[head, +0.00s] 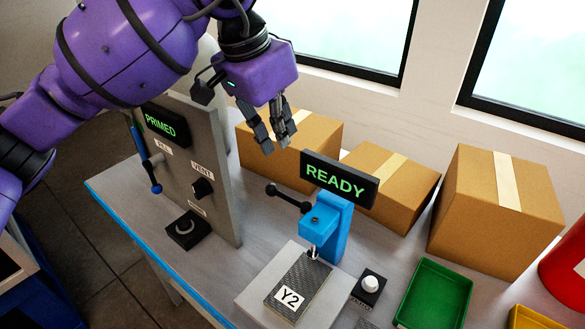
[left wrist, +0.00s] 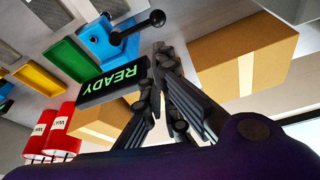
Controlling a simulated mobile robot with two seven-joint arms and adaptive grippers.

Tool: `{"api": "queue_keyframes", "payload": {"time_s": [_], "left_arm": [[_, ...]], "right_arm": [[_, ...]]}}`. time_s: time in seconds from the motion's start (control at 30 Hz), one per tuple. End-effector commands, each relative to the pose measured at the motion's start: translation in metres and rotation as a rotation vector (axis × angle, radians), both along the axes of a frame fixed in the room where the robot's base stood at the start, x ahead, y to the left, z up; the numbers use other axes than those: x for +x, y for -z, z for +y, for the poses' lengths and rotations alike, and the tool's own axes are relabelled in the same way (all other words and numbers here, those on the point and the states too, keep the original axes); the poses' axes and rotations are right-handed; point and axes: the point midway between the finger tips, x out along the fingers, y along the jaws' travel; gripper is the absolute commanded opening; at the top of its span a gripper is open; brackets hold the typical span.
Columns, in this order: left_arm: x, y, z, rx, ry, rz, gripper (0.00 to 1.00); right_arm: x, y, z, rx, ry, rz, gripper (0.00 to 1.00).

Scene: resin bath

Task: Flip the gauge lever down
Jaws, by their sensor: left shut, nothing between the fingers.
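The blue gauge (head: 322,226) stands on a light grey base, with a black sign reading READY (head: 340,180) on top. Its black gauge lever (head: 288,197) sticks out to the left, its ball end a little higher than its root. The lever's ball (left wrist: 157,18) and the blue gauge (left wrist: 95,42) also show in the left wrist view. My left gripper (head: 276,146) is shut and empty, above and behind the lever and apart from it. In the left wrist view its fingertips (left wrist: 162,50) lie near the sign's edge. My right gripper is not in view.
A patterned block marked Y2 (head: 298,288) lies under the gauge. A grey panel (head: 215,150) with a PRIMED sign stands left. Cardboard boxes (head: 495,210) line the back. A green tray (head: 435,295) and a white button (head: 370,284) are at right.

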Motion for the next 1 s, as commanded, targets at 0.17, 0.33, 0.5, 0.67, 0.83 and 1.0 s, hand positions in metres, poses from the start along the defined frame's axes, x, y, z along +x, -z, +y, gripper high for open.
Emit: {"api": "queue_keyframes", "payload": {"time_s": [0.17, 0.33, 0.5, 0.67, 0.83, 1.0], "left_arm": [[0.000, 0.000, 0.000, 0.000, -0.001, 0.000, 0.00], [0.001, 0.005, -0.001, 0.000, -0.002, 0.002, 0.00], [0.005, 0.027, -0.006, 0.001, -0.001, 0.005, 0.00], [0.011, 0.055, -0.013, 0.000, -0.002, 0.003, 0.00], [0.017, 0.080, -0.019, 0.000, -0.003, 0.003, 0.00], [0.020, 0.093, -0.022, -0.001, -0.003, 0.001, 0.00]], "right_arm": [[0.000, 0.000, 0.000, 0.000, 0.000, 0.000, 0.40], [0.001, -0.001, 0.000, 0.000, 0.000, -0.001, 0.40], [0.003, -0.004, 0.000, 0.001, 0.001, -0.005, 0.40], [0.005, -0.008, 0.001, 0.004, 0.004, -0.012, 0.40], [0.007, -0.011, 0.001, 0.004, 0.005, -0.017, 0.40], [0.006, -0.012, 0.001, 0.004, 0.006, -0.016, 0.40]]}}
